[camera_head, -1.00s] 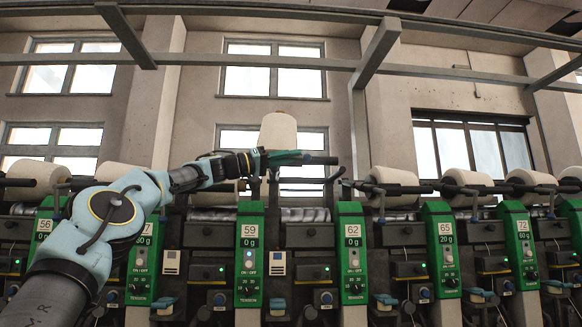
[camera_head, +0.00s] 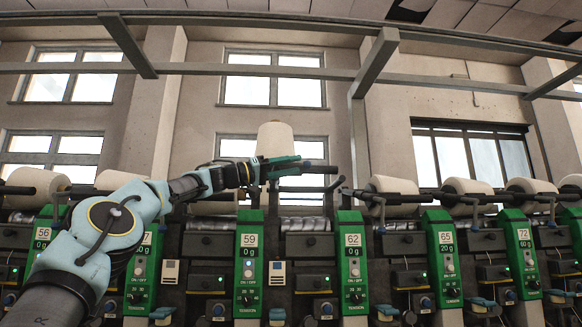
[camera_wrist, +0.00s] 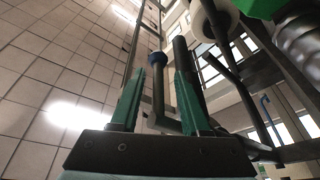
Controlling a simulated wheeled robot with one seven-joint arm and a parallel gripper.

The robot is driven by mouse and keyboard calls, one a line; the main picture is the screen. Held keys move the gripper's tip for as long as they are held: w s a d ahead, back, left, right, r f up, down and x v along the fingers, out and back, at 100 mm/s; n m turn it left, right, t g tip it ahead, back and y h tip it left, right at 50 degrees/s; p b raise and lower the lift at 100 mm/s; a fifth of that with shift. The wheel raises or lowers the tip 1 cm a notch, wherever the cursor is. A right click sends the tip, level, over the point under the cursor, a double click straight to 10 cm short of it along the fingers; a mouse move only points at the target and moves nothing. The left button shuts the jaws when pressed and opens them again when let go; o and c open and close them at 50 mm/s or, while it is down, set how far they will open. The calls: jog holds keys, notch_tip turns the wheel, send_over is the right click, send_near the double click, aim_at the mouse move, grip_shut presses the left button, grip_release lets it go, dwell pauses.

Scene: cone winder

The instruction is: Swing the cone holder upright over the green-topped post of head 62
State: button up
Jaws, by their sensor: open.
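Head 62 has a green-topped post (camera_head: 351,262) with a white "62" label, right of centre in the head view. A dark bar of the cone holder (camera_head: 320,169) extends sideways above and left of that post, lying roughly level. My gripper (camera_head: 293,164) is at the left part of this bar, with green fingers. In the wrist view my gripper (camera_wrist: 169,66) is open, its fingers apart. A bent grey rod with a blue collar (camera_wrist: 157,59) shows between the fingers, and a dark cylinder lies by the right finger. I cannot tell whether the fingers touch either.
A white cone (camera_head: 275,138) stands upright just behind my gripper. The green post of head 59 (camera_head: 249,265) is below it. Several cones on level holders line the row to the right (camera_head: 393,186). A grey overhead rail (camera_head: 250,63) crosses above.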

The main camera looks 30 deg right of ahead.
jog(key=b+v, duration=0.4)
jog(key=v, duration=0.6)
jog(key=shift+a, duration=0.35)
jog(key=shift+w+f, duration=0.1)
dwell(0.7)
